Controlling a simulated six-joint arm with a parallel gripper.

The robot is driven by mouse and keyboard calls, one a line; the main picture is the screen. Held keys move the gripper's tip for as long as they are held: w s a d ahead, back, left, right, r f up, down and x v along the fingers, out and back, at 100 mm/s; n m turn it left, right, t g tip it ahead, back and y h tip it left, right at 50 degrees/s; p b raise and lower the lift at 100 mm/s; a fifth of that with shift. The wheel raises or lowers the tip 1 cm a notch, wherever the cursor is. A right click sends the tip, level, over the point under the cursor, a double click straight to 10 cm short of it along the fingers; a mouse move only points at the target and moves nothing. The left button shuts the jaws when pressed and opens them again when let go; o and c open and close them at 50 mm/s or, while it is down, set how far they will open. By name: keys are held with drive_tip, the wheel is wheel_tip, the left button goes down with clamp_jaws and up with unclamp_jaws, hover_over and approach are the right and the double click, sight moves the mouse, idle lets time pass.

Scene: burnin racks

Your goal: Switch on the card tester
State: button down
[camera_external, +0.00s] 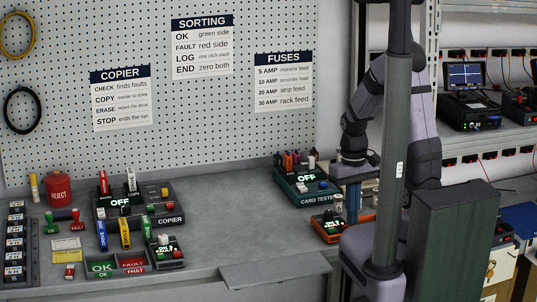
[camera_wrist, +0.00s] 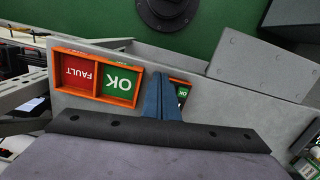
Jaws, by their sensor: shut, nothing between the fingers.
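The card tester (camera_external: 318,197) is a dark green box on the bench, right of centre in the external view. Its lit display (camera_external: 306,178) reads OFF. A white-topped part and several coloured pieces stand on its top; I cannot tell which is the switch. My gripper (camera_external: 352,208) hangs just right of the tester, apart from it as far as I can tell. In the wrist view its blue fingers (camera_wrist: 163,97) are together with nothing between them. The tester is not recognisable in the wrist view.
An orange box (camera_external: 329,229) stands in front of the tester. The copier (camera_external: 170,220) is to the left. An orange OK/FAULT tray (camera_wrist: 95,77) lies near my fingers in the wrist view. The bench between copier and tester is clear.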

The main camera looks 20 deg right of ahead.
drive_tip(key=shift+t, duration=0.9)
drive_tip(key=w, duration=0.3)
drive_tip(key=w+a+r, duration=0.1)
drive_tip(key=w, duration=0.3)
drive_tip(key=w+a, duration=0.1)
drive_tip(key=w, duration=0.3)
drive_tip(key=shift+a+r+b, duration=0.2)
drive_tip(key=shift+r+b, duration=0.05)
drive_tip(key=shift+b, duration=0.05)
drive_tip(key=w+a+r+m+t, duration=0.1)
drive_tip(key=w+r+t, duration=0.2)
drive_tip(key=w+r, duration=0.9)
drive_tip(key=shift+w+a, duration=0.2)
drive_tip(key=shift+w, duration=0.55)
drive_tip(key=p, duration=0.4)
hover_over(300, 183)
drive_tip(key=s, duration=0.2)
drive_tip(key=f, duration=1.2)
drive_tip(key=shift+w, duration=0.2)
drive_tip(key=shift+w+f+p, duration=0.1)
drive_tip(key=shift+f+p, duration=0.3)
drive_tip(key=shift+f, duration=0.3)
